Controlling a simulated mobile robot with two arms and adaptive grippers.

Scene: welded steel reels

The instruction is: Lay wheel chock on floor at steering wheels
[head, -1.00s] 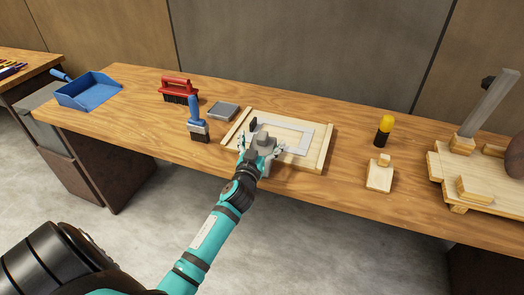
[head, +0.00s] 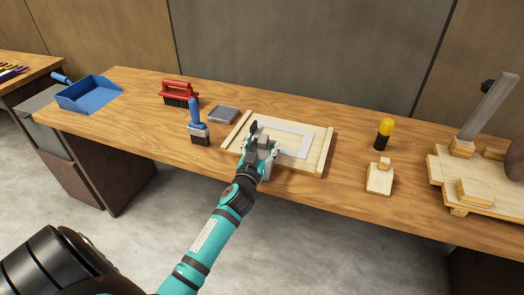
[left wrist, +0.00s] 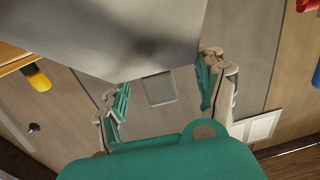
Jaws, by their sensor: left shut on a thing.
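My left gripper (head: 260,145) is shut on a plain grey block (head: 264,141), over the near left part of a light wooden framed board on the workbench. The grey block also fills the top of the left wrist view (left wrist: 110,30), between the two fingers (left wrist: 162,92). Its full shape is partly hidden, so I cannot tell for sure that it is the wheel chock. A small dark part shows just beyond it in the head view. No steering wheels show. My right gripper is not in view.
The workbench (head: 330,188) carries the framed board (head: 318,155), a blue dustpan (head: 90,93), a red brush (head: 180,93), a blue-handled brush (head: 198,125), a grey box (head: 223,114), a yellow-topped tool (head: 384,134) and wooden pieces (head: 379,179). Bare concrete floor (head: 165,215) lies in front.

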